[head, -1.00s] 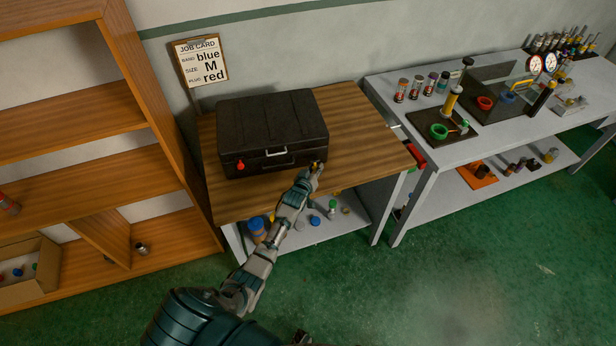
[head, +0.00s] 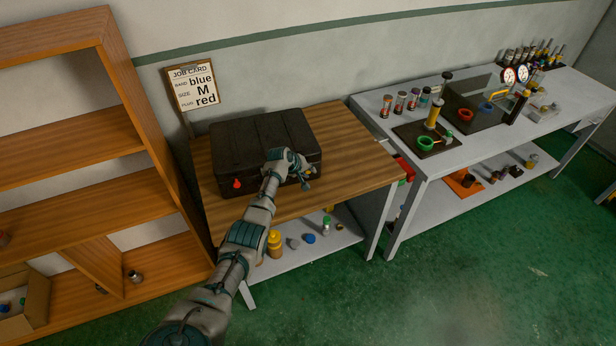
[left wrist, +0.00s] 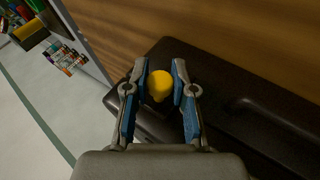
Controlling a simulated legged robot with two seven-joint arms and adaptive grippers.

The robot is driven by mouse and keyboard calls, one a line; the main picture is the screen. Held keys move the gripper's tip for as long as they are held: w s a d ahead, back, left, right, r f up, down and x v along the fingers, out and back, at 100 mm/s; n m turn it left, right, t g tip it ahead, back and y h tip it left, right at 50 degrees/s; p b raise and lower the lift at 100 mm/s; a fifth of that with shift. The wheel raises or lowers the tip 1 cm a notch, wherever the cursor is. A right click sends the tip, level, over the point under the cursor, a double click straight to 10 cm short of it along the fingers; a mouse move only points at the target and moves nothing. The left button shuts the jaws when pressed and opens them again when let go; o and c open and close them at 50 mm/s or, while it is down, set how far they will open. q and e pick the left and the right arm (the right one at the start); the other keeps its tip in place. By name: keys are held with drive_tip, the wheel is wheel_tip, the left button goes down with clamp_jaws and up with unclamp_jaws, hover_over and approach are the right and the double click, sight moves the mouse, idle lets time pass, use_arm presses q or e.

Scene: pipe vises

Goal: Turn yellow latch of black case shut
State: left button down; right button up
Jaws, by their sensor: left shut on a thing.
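The closed black case (head: 250,138) lies on the wooden bench top in the head view. A red latch (head: 237,184) shows at the left of its front. My left gripper (head: 310,179) is at the right end of the front, with the wrist bent over the case's front edge. In the left wrist view, the yellow latch (left wrist: 160,87) sits between the blue-padded fingers of this gripper (left wrist: 160,72), which is shut on it. The case (left wrist: 255,115) fills the right of that view. The yellow latch is hidden in the head view. My right gripper is not in view.
The wooden bench (head: 350,160) has free room right of the case. A job card (head: 194,87) stands behind it. A shelf unit (head: 165,150) is close on the left. A grey table (head: 400,150) with jars and vises stands to the right.

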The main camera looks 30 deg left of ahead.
use_arm(q)
drive_tip(key=shift+w+a+r+n+g+h+b, duration=0.3)
drive_tip(key=shift+g+h+b, duration=0.1)
drive_tip(key=shift+b, duration=0.25)
drive_tip(key=c, duration=1.1)
unclamp_jaws()
drive_tip(key=shift+f, duration=0.1)
drive_tip(key=shift+o, duration=0.9)
drive_tip(key=shift+w+a+f, duration=0.1)
drive_tip(key=shift+w+f, duration=0.05)
drive_tip(key=shift+w, duration=0.05)
drive_tip(key=v, duration=1.1)
drive_tip(key=shift+s+a+r, duration=0.15)
drive_tip(key=shift+a+r, duration=0.05)
drive_tip(key=shift+r, duration=0.15)
